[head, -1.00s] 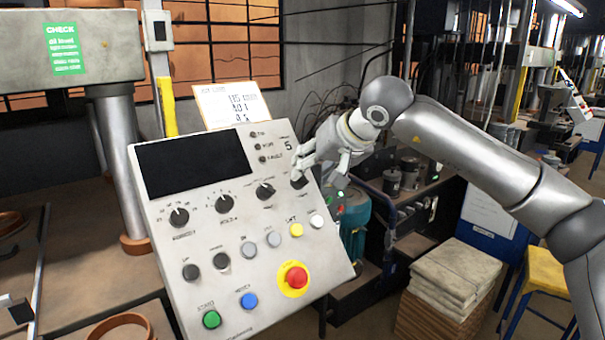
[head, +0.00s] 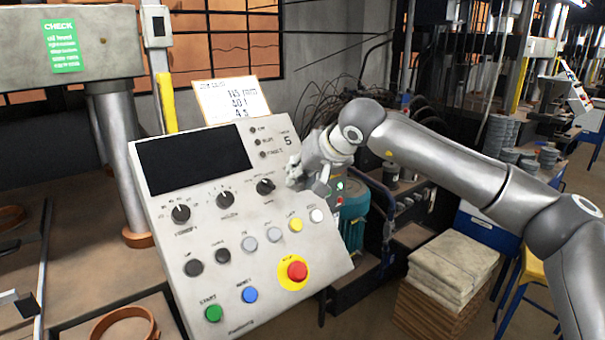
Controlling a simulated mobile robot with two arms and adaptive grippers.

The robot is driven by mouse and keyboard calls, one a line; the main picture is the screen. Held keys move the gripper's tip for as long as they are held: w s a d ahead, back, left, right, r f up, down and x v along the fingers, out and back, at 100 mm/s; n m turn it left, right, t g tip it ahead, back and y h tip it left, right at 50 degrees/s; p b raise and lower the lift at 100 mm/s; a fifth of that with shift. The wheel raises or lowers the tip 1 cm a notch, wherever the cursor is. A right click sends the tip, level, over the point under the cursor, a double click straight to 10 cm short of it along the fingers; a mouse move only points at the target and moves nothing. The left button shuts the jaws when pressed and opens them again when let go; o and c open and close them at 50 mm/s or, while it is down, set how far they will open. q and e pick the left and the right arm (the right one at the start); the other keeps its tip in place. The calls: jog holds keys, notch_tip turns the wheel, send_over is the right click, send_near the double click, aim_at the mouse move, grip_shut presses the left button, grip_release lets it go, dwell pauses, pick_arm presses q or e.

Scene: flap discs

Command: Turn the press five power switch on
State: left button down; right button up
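The control panel (head: 215,245) of press 5 is tilted, with a dark screen (head: 195,162) and the number 5 at its upper right. A row of black rotary knobs crosses its middle; the rightmost one in view (head: 265,187) is left of my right gripper. My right gripper (head: 296,178) is at the panel's right edge, over the spot where a fourth black knob showed earlier. That knob, which may be the power switch, is now hidden behind the fingers. Contact, and whether the fingers are closed on it, cannot be told. My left gripper is out of view.
A red emergency button on yellow (head: 297,271), a green button (head: 213,313) and a blue button (head: 250,295) sit low on the panel. A teal motor (head: 354,215) stands right behind it. Stacked sacks (head: 452,272) are at the lower right.

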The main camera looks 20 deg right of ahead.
jog(key=shift+c, duration=0.7)
jog(key=shift+f+m+b, duration=0.1)
jog(key=shift+m+b, duration=0.75)
jog(key=shift+m, duration=0.15)
jog(key=shift+m+b, duration=0.8)
jog(key=shift+m, duration=0.4)
jog(key=m+b, duration=0.1)
jog(key=m, duration=0.2)
jog(key=shift+b, duration=0.3)
jog(key=shift+r+m+y+b, duration=0.15)
jog(key=shift+m+b, duration=0.15)
jog(key=shift+m, duration=0.75)
jog(key=shift+r+m+y+b, duration=0.15)
jog(key=shift+m+b, duration=0.15)
jog(key=shift+m, duration=0.75)
jog(key=shift+f, duration=0.1)
